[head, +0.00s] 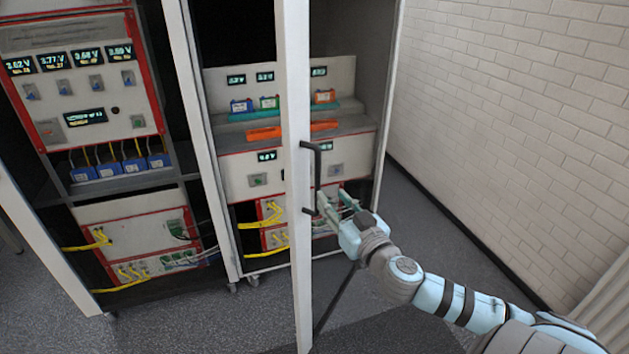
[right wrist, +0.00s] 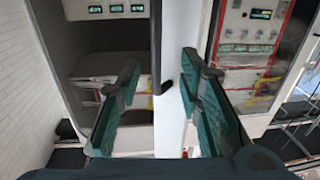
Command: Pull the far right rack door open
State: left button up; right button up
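The far right rack door shows in the head view as a tall white upright (head: 293,120), standing out in front of the right rack (head: 336,148), so it is at least partly open. A black bar handle (head: 317,178) is on its right side. My right gripper (head: 335,203) is beside the handle's lower end. My left gripper is not in view.
A second rack (head: 120,200) with red-framed panels stands at the left, with a white door edge (head: 45,245) in front of it. Yellow cables (head: 100,240) hang low. A white brick wall (head: 510,110) bounds the right side. Grey floor (head: 190,325) is clear in front.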

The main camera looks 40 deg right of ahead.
aim_at(316, 180)
jog(key=p+x, duration=0.1)
jog(key=x, duration=0.8)
jog(key=shift+w, duration=0.1)
jog(key=shift+w+d+p, duration=0.1)
jog(key=shift+w+p, duration=0.2)
jog(key=shift+w, duration=0.3)
jog(key=shift+d+f, duration=0.1)
jog(key=shift+w, duration=0.1)
grip_shut()
